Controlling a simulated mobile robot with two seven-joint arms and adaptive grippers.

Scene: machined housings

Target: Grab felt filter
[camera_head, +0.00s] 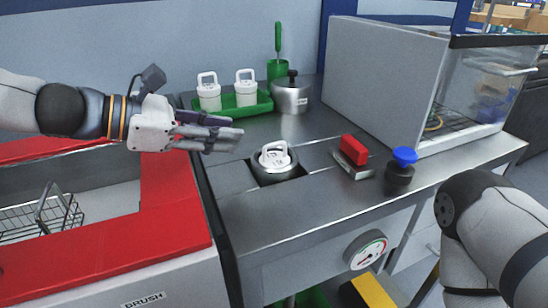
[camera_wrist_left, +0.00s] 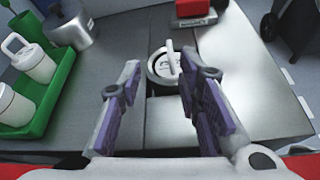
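A white round filter with a loop handle (camera_head: 275,157) sits in a dark round housing (camera_head: 279,178) sunk in the steel bench. Two similar white handled filters, left (camera_head: 208,92) and right (camera_head: 245,88), stand upright in a green tray (camera_head: 234,111). I cannot tell from looks which is felt. My left gripper (camera_head: 240,140) is open and empty, above the bench and left of the seated filter. In the left wrist view the seated filter (camera_wrist_left: 165,64) shows beyond the open fingers (camera_wrist_left: 160,82), with a gap. My right gripper is out of view.
A steel pot with a black knob (camera_head: 292,95) and a green cup with a brush (camera_head: 278,68) stand at the back. A red block (camera_head: 353,150) and a blue-topped knob (camera_head: 403,160) are right of the housing. A red-rimmed basin (camera_head: 180,200) lies left.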

